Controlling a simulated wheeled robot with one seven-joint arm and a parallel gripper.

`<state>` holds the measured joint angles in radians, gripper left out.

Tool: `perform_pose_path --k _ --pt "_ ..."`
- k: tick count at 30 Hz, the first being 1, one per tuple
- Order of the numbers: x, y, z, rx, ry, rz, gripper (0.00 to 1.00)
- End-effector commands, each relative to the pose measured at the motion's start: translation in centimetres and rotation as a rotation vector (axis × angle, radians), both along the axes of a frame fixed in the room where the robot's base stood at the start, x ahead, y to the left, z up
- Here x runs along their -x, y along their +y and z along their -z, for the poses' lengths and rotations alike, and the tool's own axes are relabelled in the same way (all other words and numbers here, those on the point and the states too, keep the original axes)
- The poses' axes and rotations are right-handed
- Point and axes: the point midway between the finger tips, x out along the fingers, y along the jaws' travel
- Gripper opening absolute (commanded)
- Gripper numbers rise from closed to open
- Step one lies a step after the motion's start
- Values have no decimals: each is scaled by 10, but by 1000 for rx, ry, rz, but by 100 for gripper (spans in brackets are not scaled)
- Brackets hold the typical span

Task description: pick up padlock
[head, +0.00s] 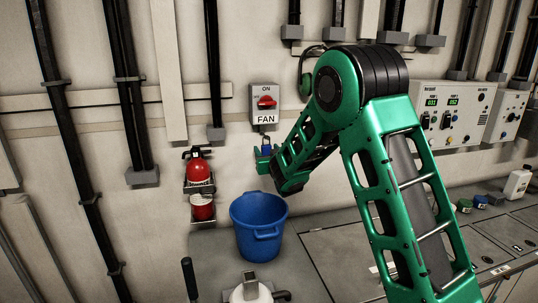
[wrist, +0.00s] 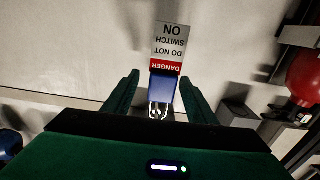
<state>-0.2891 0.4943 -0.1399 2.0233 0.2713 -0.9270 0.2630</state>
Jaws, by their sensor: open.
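The blue padlock (head: 266,145) shows small in the head view, just below the FAN switch box (head: 264,104). In the wrist view the padlock (wrist: 162,88) has a blue body and a silver shackle pointing toward my gripper's palm. A "DANGER DO NOT SWITCH ON" tag (wrist: 170,45) shows upside down beyond the body. My green gripper (head: 264,160) is at the padlock. In the wrist view its fingers (wrist: 160,92) are open, one on each side of the body, with a gap at least on the right. What the padlock hangs from cannot be told.
A red extinguisher (head: 199,170) and a red can (head: 202,207) are on the wall to the left. A blue bucket (head: 258,222) stands below my gripper. Control boxes (head: 440,114) are on the wall at right. Dark pipes run down the wall.

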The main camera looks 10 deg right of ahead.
Motion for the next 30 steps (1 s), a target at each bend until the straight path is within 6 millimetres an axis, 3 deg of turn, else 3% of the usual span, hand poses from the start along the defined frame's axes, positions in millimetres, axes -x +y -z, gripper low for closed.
perform_pose_path --k 8,17,23,30 --pt "-35 3 -1 1 -1 0 52" --pt "-39 4 -1 0 0 -1 52" --pt "-39 4 -1 0 0 0 4" --pt "-39 3 -2 0 -1 0 0"
